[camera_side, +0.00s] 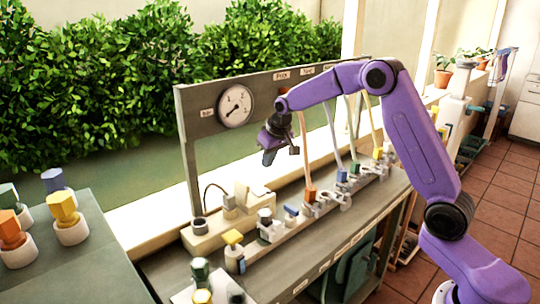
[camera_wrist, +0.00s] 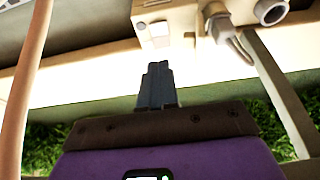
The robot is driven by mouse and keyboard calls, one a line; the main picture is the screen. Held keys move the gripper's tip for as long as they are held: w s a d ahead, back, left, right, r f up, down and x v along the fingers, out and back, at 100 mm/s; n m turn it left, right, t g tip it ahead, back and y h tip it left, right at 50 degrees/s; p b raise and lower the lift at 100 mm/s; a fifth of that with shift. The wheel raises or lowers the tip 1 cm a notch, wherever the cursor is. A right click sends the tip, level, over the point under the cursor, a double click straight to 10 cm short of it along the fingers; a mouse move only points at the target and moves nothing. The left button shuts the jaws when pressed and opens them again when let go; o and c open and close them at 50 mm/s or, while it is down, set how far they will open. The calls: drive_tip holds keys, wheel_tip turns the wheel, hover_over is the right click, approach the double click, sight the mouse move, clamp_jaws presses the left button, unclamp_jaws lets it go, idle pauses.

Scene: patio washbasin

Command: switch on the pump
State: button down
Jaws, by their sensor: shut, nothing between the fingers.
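A beige unit that looks like the pump (camera_side: 229,214) stands on the bench below the board with the round gauge. It also shows at the top of the wrist view (camera_wrist: 180,18), with a paler block (camera_wrist: 158,32) on its side that may be its switch; I cannot tell its position. My gripper (camera_side: 268,158) hangs in the air above and to the right of the pump in the side view. In the wrist view my gripper (camera_wrist: 157,68) is shut and empty, its dark fingertips pointing toward the pale block and apart from it in the picture.
A round gauge (camera_side: 235,106) is on the grey board (camera_side: 200,140) behind. Thin hoses (camera_side: 305,150) hang to the right of my gripper. A row of valves and coloured fittings (camera_side: 310,195) lines the bench. Coloured caps (camera_side: 65,207) stand on the left table.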

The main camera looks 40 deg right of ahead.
sight(254, 187)
drive_tip(key=shift+v, duration=1)
drive_tip(key=shift+w+r+t, duration=0.1)
drive_tip(key=shift+w+t, duration=0.2)
drive_tip(key=shift+w, duration=0.25)
drive_tip(key=x, duration=1.4)
